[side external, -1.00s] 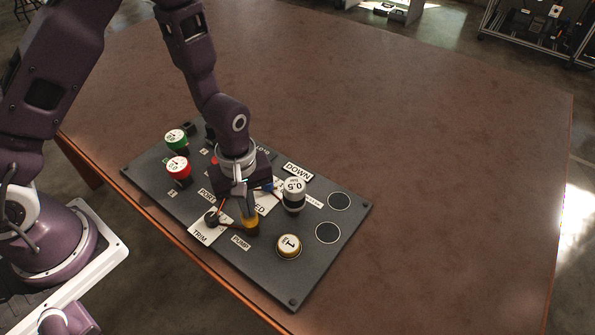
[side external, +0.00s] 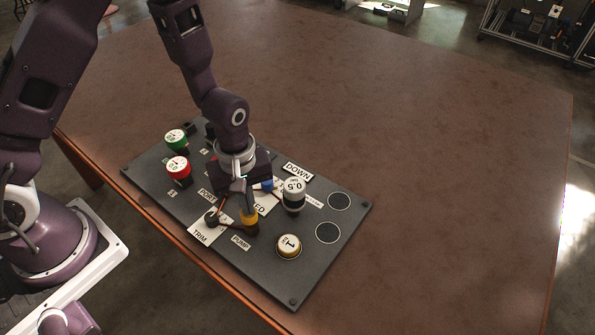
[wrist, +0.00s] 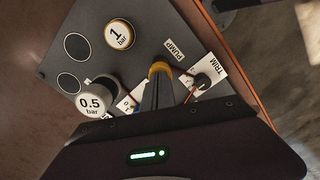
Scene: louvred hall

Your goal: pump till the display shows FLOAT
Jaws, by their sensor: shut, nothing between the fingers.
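The pump has a yellow cap (side external: 249,218) on a dark base, beside the PUMP label (side external: 241,243). My gripper (side external: 247,204) is shut and empty, its fingertips pointing down at the cap. In the wrist view my fingers (wrist: 157,88) overlap the yellow cap (wrist: 159,68); I cannot tell whether they touch it. A white plate reading DOWN (side external: 298,171) stands at the panel's far edge. Another plate ending in "ED" (side external: 260,206) is partly hidden behind my gripper. No FLOAT reading is visible.
The dark panel (side external: 310,272) lies on a brown table (side external: 430,180). A 0.5 bar weight (side external: 294,187) and a 1 bar weight (side external: 289,243) stand to the right. TRIM's black knob (side external: 211,217) is close left. Red (side external: 178,165) and green (side external: 176,137) gauges stand farther left.

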